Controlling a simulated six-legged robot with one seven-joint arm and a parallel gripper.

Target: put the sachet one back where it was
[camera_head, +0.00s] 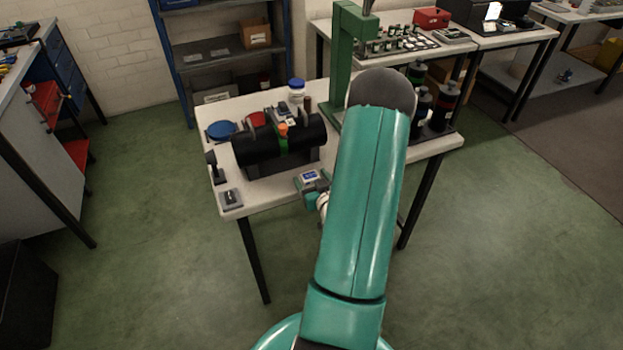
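I cannot pick out a sachet for certain in the head view. A black cylinder (267,147) with a green band and an orange cap lies on its side in a dark cradle on the white table (354,168). A small grey plate with a dark piece on it (231,198) is at the table's front left corner. My teal arm reaches up across the middle of the picture. Small teal and white parts beside it at the table's front edge seem to be my wrist. My fingertips cannot be made out, nor whether they hold anything.
A small device with a blue screen (309,177) is at the table's front edge. A blue-lidded jar (296,89), a blue disc (221,130) and a red round item (256,119) are behind the cylinder. A green post (341,60) and dark bottles (441,106) stand right. Green floor is open left.

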